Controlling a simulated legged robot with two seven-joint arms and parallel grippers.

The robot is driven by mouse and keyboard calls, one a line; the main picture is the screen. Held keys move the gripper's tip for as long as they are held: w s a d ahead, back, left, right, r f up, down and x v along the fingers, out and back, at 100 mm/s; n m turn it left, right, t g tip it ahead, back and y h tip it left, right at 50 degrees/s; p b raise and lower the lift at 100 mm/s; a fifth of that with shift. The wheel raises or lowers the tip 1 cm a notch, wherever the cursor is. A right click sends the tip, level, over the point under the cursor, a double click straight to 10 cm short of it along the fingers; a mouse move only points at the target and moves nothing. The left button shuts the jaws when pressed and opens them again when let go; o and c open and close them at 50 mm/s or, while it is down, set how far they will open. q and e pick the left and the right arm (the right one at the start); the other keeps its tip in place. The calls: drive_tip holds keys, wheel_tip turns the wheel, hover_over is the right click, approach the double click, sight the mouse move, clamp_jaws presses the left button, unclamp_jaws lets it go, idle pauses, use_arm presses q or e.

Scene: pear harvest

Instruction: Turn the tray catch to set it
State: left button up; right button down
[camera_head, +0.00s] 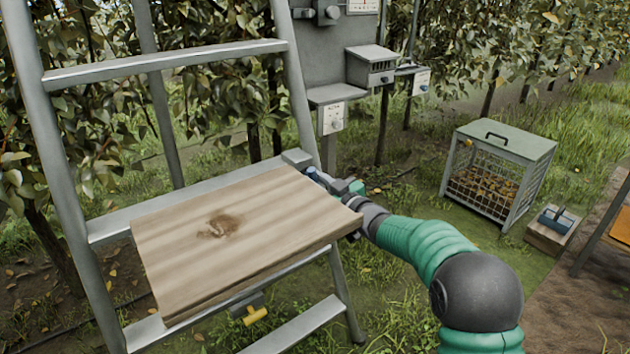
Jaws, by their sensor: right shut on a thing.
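The wooden tray (180,245) rests across the metal stepladder, its plank top bare except for a dark brown stain. My right gripper (318,178) is at the tray's far right corner, beside a grey metal block (297,158). It is shut on a small blue part there, which looks like the tray catch (311,172). The fingers and the tray edge hide most of this part, so its turn angle cannot be read. A yellow handle (255,316) on a grey bracket hangs under the tray's front edge. My left gripper is not in view.
The ladder's rail (300,90) rises behind the tray. A grey post with boxes (370,66) and small dial plates stands beyond. A wire cage (495,170) with a green lid and a wooden box with blue items (551,228) stand on the grass at right.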

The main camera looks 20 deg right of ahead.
drive_tip(key=shift+n, duration=0.4)
drive_tip(key=n+b, duration=0.1)
drive_tip(key=n, duration=0.2)
drive_tip(key=shift+f+n, duration=0.1)
drive_tip(key=shift+n, duration=0.2)
drive_tip(key=n+b, duration=0.2)
drive_tip(key=n, duration=0.2)
drive_tip(key=shift+f+n, duration=0.1)
drive_tip(key=shift+n, duration=0.2)
drive_tip(key=n+b, duration=0.3)
drive_tip(key=n, duration=0.1)
drive_tip(key=shift+f, duration=0.1)
drive_tip(key=shift+n+b, duration=1.35)
drive_tip(key=shift+n, duration=1.15)
drive_tip(key=shift+a, duration=0.1)
drive_tip(key=c, duration=1.3)
unclamp_jaws()
